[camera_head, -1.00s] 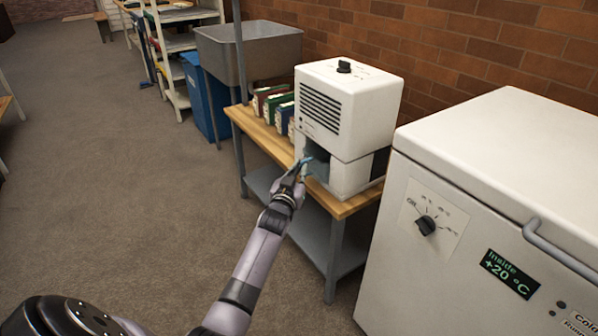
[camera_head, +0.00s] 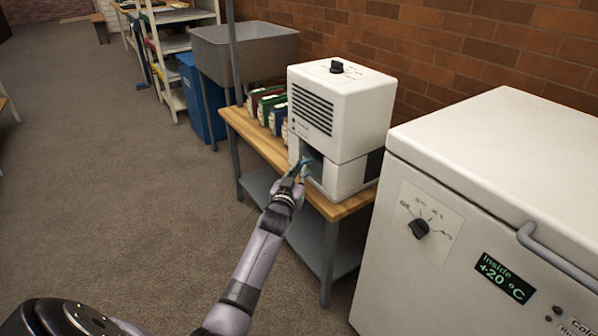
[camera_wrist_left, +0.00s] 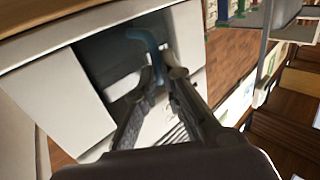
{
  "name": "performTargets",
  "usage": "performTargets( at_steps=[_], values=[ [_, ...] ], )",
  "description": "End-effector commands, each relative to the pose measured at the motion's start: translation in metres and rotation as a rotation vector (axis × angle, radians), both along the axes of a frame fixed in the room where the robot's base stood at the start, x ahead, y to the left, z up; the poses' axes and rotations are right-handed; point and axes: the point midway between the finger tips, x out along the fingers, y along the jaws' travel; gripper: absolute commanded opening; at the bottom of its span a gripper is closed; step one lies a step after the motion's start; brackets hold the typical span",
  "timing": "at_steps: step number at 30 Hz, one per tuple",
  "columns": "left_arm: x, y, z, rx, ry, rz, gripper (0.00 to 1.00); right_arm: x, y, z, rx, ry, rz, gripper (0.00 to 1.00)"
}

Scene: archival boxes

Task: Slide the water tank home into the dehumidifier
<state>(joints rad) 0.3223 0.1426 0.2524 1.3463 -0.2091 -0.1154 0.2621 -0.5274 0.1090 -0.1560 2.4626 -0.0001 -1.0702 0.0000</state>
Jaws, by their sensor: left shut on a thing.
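The white dehumidifier (camera_head: 340,108) stands upright on a wooden-topped bench, with an open dark bay low in its front. My left gripper (camera_head: 301,170) is at the mouth of this bay, shut on a blue handle of the water tank (camera_head: 306,162). In the left wrist view the blue bent handle (camera_wrist_left: 146,43) runs from between the fingers of my left gripper (camera_wrist_left: 157,84) towards the dark bay. The tank's body is mostly hidden in shadow and behind the gripper, so its depth in the bay cannot be told. My right gripper is not in view.
Several coloured binders (camera_head: 268,108) stand on the bench top (camera_head: 262,143) left of the dehumidifier. A large white chest freezer (camera_head: 490,200) stands close on the right. A brick wall (camera_head: 440,45) is behind. The floor (camera_head: 120,170) at left is clear.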

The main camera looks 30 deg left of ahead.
Motion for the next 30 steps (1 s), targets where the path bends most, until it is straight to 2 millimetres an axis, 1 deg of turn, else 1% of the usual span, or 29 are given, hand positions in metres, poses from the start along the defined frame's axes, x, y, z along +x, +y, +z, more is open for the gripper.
performTargets(
  at_steps=[7,8,18,27,30],
  values=[
    [0.0002,0.0004,0.0006,0.001,-0.002,0.000,0.00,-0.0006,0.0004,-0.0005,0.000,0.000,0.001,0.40],
    [0.0002,0.0004,0.0005,0.000,-0.001,0.000,0.09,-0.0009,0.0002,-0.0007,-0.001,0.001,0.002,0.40],
    [0.0001,0.0003,0.0001,0.001,-0.001,0.000,0.32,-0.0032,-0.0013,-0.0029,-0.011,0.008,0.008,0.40],
    [-0.0006,0.0001,-0.0011,0.000,0.002,0.000,0.32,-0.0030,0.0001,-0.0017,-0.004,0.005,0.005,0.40],
    [-0.0048,-0.0012,-0.0022,0.000,0.003,0.000,0.32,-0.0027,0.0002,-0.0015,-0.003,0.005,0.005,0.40]
  ],
)
